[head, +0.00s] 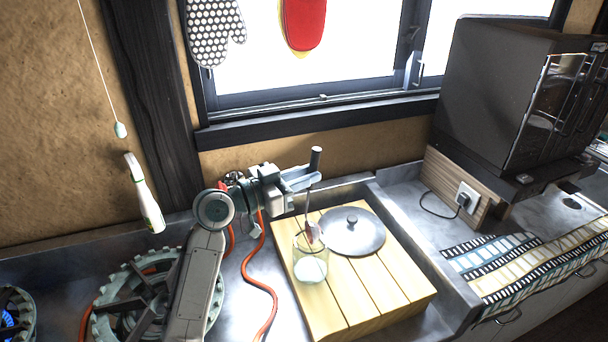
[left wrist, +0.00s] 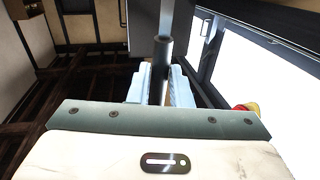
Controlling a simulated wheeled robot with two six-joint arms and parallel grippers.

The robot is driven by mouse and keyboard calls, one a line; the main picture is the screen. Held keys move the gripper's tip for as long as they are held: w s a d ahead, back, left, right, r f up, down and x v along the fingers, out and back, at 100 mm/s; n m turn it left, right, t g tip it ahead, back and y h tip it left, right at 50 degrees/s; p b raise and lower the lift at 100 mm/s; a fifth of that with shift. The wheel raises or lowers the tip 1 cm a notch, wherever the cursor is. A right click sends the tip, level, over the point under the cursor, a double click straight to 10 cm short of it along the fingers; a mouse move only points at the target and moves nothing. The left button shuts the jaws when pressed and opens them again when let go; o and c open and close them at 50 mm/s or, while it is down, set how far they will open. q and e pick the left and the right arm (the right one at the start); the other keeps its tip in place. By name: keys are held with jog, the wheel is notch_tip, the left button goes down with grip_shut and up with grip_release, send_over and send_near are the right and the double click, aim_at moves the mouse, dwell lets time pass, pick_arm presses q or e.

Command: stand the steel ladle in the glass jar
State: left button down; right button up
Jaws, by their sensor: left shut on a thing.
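My left gripper (head: 303,180) is shut on the steel ladle (head: 309,205) near the top of its handle. The ladle hangs nearly upright, its dark grip end above the fingers. In the left wrist view the dark handle (left wrist: 164,60) stands between the two pale fingers (left wrist: 160,88). The glass jar (head: 310,268) stands upright on the wooden board, below the gripper. The ladle's lower end overlaps the jar's mouth and upper part; I cannot tell if it touches the jar. My right gripper is in neither view.
A round grey lid (head: 353,236) lies on the wooden board (head: 385,290), right of the jar. A gas hob (head: 115,290) and an orange hose (head: 268,290) are at left. A white bottle (head: 147,200) shows by the wall. A dark oven (head: 490,90) stands at right.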

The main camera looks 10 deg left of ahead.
aim_at(308, 198)
pick_arm(q)
jog(key=shift+f+b, duration=2.2)
jog(key=shift+f, duration=0.4)
jog(key=shift+f+b, duration=0.4)
jog(key=shift+f, duration=0.05)
jog(key=c, duration=1.2)
grip_release()
jog(key=shift+c, duration=0.2)
notch_tip(308, 198, up, 4)
jog(key=p, duration=0.3)
jog(key=s+d+p, duration=0.1)
jog(key=s+d, duration=0.2)
jog(key=s, duration=1.2)
jog(key=shift+s+d+r, duration=0.3)
jog(key=shift+r, duration=0.15)
